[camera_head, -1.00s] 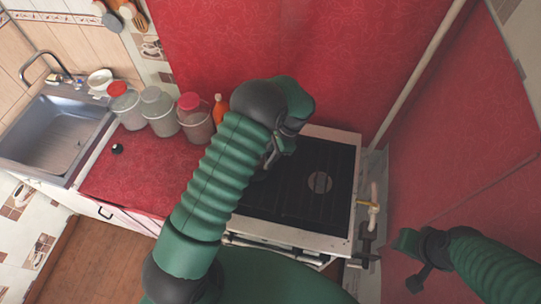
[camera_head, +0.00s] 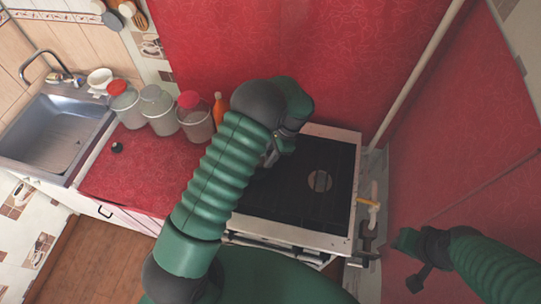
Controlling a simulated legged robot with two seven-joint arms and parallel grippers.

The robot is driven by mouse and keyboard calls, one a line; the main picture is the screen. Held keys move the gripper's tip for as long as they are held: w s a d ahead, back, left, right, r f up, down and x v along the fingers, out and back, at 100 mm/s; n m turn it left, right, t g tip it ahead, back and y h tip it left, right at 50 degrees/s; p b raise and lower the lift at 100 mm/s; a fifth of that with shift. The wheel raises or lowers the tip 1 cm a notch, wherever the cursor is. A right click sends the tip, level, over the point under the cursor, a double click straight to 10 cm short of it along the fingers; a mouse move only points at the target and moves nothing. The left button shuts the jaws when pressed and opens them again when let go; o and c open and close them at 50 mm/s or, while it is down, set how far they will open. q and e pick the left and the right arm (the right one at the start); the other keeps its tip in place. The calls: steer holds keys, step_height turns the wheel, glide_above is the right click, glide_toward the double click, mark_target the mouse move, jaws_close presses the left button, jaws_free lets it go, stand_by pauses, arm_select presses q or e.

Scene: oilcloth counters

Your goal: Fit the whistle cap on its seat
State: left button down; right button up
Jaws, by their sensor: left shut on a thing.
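My left arm reaches over the stove from the lower left. Its gripper (camera_head: 273,156) points down over the stove's left part, mostly hidden behind my own wrist. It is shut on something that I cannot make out. I cannot identify the whistle cap or its seat; the arm covers part of the stove. A small round black object (camera_head: 117,148) lies on the red counter at the left, well apart from both grippers. My right gripper (camera_head: 409,262) is at the lower right, away from the stove, and its jaw opening is unclear.
The stove (camera_head: 318,215) has a black top with a round plate (camera_head: 320,181). A sink (camera_head: 52,135) is at the far left. A pipe and valve (camera_head: 371,215) stand right of the stove.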

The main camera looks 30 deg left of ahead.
arm_select(q)
steer(key=shift+x, duration=0.8)
steer(key=shift+w+f, duration=0.1)
steer(key=shift+w, duration=0.3)
steer(key=shift+s, duration=0.1)
steer(key=c, duration=1.4)
jaws_free()
steer(key=o, duration=0.3)
steer(key=shift+o, duration=0.5)
steer(key=o, duration=0.4)
steer(key=shift+c, duration=0.2)
